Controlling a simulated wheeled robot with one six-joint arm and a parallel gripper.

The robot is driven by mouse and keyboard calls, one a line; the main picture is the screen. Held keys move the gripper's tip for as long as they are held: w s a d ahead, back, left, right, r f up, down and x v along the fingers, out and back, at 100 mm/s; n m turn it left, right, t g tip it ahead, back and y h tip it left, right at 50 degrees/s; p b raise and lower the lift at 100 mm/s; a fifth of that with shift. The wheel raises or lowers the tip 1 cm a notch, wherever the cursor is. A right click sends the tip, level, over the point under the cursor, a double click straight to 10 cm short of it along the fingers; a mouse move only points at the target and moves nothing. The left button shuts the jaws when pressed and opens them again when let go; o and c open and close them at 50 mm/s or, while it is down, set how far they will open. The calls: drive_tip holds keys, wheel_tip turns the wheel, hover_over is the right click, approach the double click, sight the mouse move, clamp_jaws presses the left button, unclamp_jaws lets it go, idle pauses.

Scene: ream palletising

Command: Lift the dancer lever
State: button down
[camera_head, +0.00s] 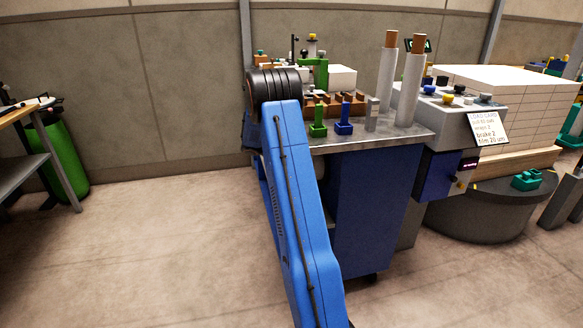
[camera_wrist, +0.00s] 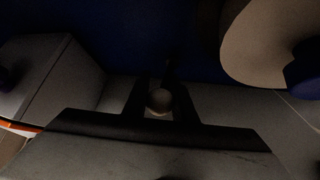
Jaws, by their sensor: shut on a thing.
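In the dark wrist view, my gripper (camera_wrist: 161,103) has its two black fingers on either side of a small round pale knob (camera_wrist: 159,99). It is shut on this knob, which looks like the end of the dancer lever. The rest of the lever is hidden or lost in the dark. In the head view my blue arm reaches toward the workbench, and my gripper and the lever do not show there.
In the wrist view, a cream roll (camera_wrist: 258,45) with a dark blue core is at upper right, and a grey box (camera_wrist: 55,75) is at left. In the head view, a metal-topped blue cart (camera_head: 375,195) holds upright film rolls (camera_head: 409,90). A paper stack (camera_head: 515,100) stands right.

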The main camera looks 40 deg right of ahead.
drive_tip(key=shift+r, duration=0.2)
idle(0.4)
drive_tip(key=c, duration=1.5)
unclamp_jaws()
drive_tip(key=shift+o, duration=0.2)
drive_tip(key=v, duration=0.4)
drive_tip(key=shift+w+a+r, duration=0.1)
drive_tip(key=shift+a+r, duration=0.15)
drive_tip(key=w+a, duration=0.3)
drive_tip(key=a, duration=0.8)
drive_tip(key=shift+a, duration=0.4)
